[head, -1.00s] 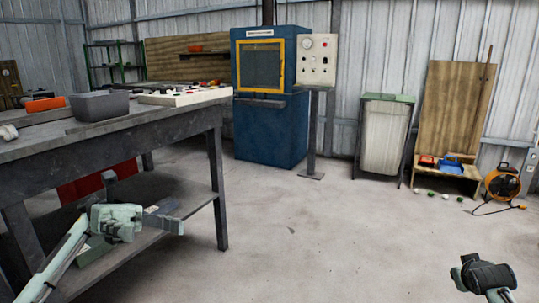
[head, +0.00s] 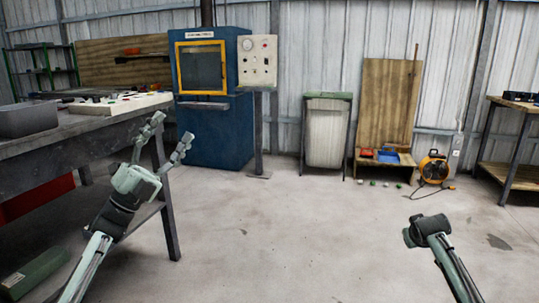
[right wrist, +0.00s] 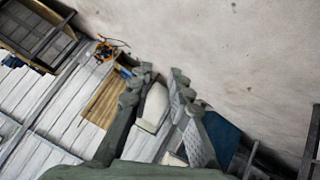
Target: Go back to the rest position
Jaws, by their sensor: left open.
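My left gripper (head: 166,136) is raised in front of the workbench (head: 60,135), near its right end in the head view. Its two fingers are spread and point up, with nothing between them. My right arm's end (head: 415,234) is over the open floor at the lower right of the head view, where its fingers cannot be made out. In the right wrist view my right gripper (right wrist: 162,75) has its two fingers apart and holds nothing.
A grey bin (head: 28,118) and a white tray (head: 120,102) stand on the workbench. The middle floor is clear.

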